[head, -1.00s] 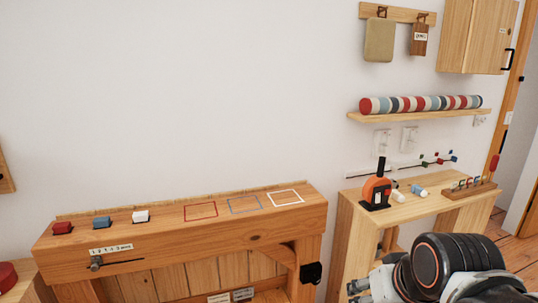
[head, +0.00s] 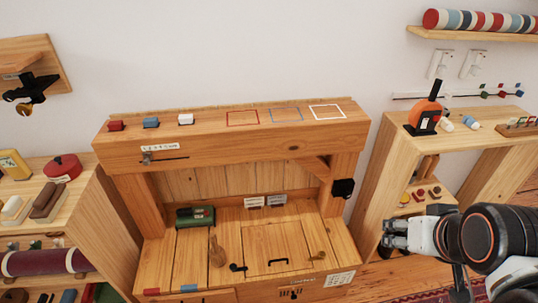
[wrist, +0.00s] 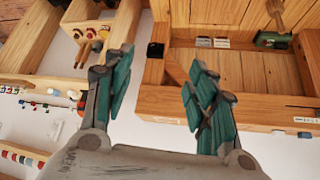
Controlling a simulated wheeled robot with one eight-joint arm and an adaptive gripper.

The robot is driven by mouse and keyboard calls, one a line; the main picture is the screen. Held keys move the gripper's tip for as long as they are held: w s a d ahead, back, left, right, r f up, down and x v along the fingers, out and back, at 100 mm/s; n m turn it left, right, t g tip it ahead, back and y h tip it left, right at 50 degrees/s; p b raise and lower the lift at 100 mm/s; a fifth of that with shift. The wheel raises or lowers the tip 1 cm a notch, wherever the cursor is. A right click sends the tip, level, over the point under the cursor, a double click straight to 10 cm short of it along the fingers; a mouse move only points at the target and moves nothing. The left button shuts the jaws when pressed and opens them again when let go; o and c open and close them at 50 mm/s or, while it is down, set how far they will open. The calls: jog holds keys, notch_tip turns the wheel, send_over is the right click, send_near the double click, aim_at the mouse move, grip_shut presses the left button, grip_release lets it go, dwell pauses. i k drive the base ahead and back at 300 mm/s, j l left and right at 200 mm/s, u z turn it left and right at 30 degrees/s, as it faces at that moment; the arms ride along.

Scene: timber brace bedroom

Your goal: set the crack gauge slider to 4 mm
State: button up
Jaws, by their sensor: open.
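The crack gauge is on the front of the timber beam, at its left end in the head view. It has a small pale number label (head: 160,147), a dark horizontal slot (head: 172,158) and a slider knob (head: 147,157) at the slot's left end. The label's numbers are too small to read now. In the wrist view the label (wrist: 304,121) shows at the right edge, and the knob is not clearly visible. My gripper (head: 391,241) is open and empty at the right of the head view, well apart from the gauge. Its spread fingers (wrist: 160,70) frame the wrist view.
The beam top (head: 210,122) carries red, blue and white blocks and painted outlines. A green case (head: 195,216) stands on the bench below. A black box (head: 343,188) projects from the right post. Shelving stands at both sides. The space before the beam looks clear.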

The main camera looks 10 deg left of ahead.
aim_at(147, 156)
jog(key=k+u, duration=0.1)
jog(key=u, duration=1.5)
